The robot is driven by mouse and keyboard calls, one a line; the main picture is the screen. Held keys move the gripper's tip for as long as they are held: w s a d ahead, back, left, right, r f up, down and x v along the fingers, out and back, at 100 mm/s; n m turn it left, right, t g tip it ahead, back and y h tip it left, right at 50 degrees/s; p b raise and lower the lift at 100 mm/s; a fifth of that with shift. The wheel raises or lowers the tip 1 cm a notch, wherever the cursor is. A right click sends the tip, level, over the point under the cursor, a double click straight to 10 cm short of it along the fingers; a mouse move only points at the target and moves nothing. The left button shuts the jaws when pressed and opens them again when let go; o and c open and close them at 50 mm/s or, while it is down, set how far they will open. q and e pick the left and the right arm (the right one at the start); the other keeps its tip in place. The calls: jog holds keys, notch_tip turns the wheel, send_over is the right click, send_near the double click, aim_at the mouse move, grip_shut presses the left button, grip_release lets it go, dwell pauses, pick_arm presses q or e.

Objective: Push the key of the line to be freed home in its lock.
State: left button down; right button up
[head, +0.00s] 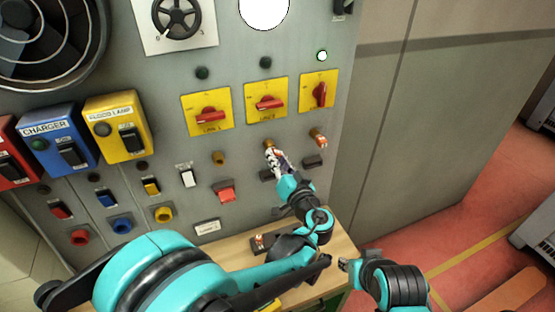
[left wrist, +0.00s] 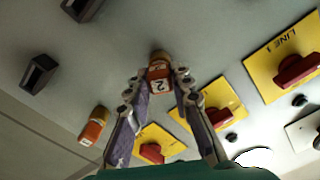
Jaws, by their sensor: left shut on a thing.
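My left gripper (head: 277,158) is at the panel under the LINE 2 switch (head: 266,98). In the left wrist view its fingers (left wrist: 160,88) are shut on an orange key (left wrist: 158,74) with a white tag marked 2. The key is in line with the brass lock (left wrist: 160,56) and meets it; how deep it sits I cannot tell. Another orange key (head: 318,138) is at the lock under the third yellow switch (head: 318,92). The brass lock (head: 218,158) under LINE 1 shows no key. My right gripper (head: 346,265) is low, away from the panel.
The third switch's red handle is upright, with a lit green lamp (head: 322,56) above. The first two handles lie across, under dark lamps (head: 202,73). A small orange-topped item (head: 261,241) stands on the wooden shelf (head: 232,256). Charger (head: 47,140) and flood lamp (head: 116,125) boxes are left.

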pick_arm(q)
jog(key=c, duration=1.3)
grip_release()
jog(key=shift+w, duration=0.15)
jog(key=shift+o, duration=0.2)
jog(key=shift+r, duration=0.1)
notch_tip(320, 180, up, 10)
jog(key=shift+f, duration=0.1)
